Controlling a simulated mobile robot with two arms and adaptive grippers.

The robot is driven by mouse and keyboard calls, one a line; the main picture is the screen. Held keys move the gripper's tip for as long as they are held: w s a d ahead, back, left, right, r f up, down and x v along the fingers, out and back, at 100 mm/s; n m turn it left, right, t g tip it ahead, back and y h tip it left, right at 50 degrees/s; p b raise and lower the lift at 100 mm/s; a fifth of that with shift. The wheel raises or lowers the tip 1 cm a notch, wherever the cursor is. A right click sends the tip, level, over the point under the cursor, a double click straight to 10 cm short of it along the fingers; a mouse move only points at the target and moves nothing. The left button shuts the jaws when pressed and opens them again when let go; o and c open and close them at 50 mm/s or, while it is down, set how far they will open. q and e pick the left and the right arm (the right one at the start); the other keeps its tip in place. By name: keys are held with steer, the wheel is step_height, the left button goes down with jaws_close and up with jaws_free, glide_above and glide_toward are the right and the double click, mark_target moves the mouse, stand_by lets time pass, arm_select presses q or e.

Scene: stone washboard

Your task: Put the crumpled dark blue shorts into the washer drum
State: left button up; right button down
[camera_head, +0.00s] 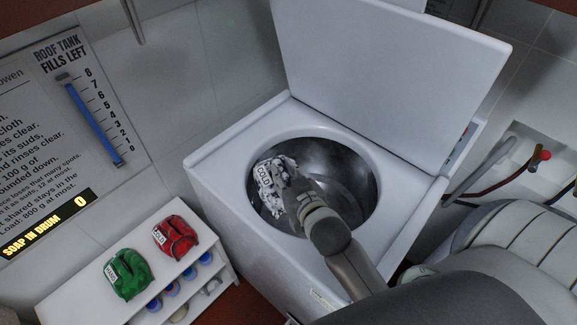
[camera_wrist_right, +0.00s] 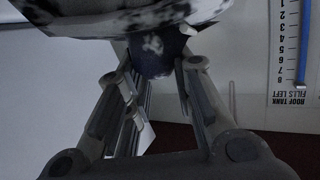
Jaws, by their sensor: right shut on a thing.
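The crumpled shorts (camera_head: 268,183) look dark blue and white in a mottled pattern, with a white tag that seems to read COLD. They appear over the left part of the round drum opening (camera_head: 357,176) of the white washer (camera_head: 240,215). My right gripper (camera_head: 300,193) reaches over the opening from the lower right and is shut on them. In the right wrist view, a dark blue part of the shorts (camera_wrist_right: 155,57) is pinched between the fingertips, with mottled cloth above it. Their exact height against the rim is hard to tell. My left gripper is not in view.
The washer lid (camera_head: 390,75) stands open behind the drum. A green bundle (camera_head: 129,273) and a red bundle (camera_head: 175,237), both tagged, lie on a white shelf unit (camera_head: 85,290) at lower left. Hoses (camera_head: 500,185) run at the right. A sign panel (camera_head: 50,140) hangs at left.

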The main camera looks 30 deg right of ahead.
steer(key=shift+s+d+f+p, duration=0.2)
steer(key=shift+d+f+p, duration=0.1)
steer(key=shift+d+p, duration=0.15)
steer(key=shift+s+f, duration=0.1)
steer(key=shift+f, duration=0.25)
arm_select(q)
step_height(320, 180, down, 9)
steer(key=b, duration=1)
steer(key=shift+b, duration=0.35)
arm_select(e)
step_height(320, 180, down, 10)
steer(key=s, duration=0.1)
steer(key=shift+a+f, duration=0.15)
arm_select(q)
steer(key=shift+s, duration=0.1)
arm_select(e)
steer(key=c, duration=1.1)
jaws_free()
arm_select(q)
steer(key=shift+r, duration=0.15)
arm_select(e)
steer(key=shift+t, duration=0.4)
steer(key=shift+s+r, duration=0.85)
steer(key=shift+s, duration=0.2)
steer(key=shift+s+r, duration=0.8)
steer(key=shift+s, duration=0.3)
steer(key=shift+s+r, duration=0.85)
steer(key=shift+s, duration=0.2)
